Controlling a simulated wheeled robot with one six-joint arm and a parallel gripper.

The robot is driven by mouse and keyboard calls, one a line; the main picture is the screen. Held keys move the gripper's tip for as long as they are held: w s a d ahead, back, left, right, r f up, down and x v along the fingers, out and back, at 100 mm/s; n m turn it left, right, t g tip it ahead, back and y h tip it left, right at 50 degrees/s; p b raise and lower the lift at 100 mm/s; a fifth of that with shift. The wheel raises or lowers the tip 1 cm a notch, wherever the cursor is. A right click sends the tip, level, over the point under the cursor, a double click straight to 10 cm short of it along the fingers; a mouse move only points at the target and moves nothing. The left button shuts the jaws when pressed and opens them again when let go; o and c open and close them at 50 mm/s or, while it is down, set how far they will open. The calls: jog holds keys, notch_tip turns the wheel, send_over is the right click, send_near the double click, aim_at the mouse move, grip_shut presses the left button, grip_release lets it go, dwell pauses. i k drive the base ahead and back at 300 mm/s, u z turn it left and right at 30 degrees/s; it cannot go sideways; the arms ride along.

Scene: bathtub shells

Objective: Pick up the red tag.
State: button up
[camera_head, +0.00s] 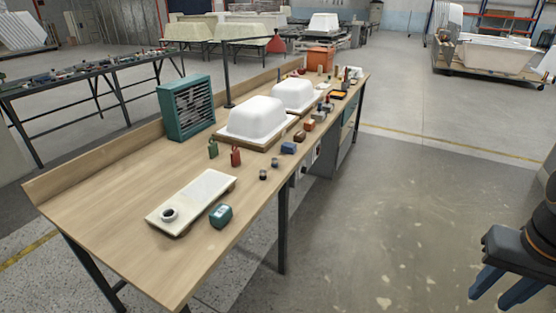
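The red tag (236,156) stands upright on the wooden workbench (120,220), in front of the nearer white tub shell. A similar green tag (213,149) stands just to its left, a small gap apart. My gripper (503,290) is at the lower right edge of the view, over the floor and well away from the bench and the red tag. Its two blue fingers are apart with nothing seen between them. Part of the gripper and arm is cut off by the picture edge.
Two white tub shells (256,118) and a green fan heater (186,106) stand behind the tags. Two small dark cylinders (263,174) are to the right. A pale slab (205,192) and a teal box (220,215) lie nearer. Open floor (400,220) separates my gripper from the bench.

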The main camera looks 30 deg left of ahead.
aim_at(235, 155)
jog(key=u, duration=0.05)
jog(key=i, duration=0.95)
jog(key=u, duration=0.45)
jog(key=i, duration=1.2)
jog(key=u, duration=1.7)
jog(key=i, duration=0.8)
jog(key=u, duration=0.85)
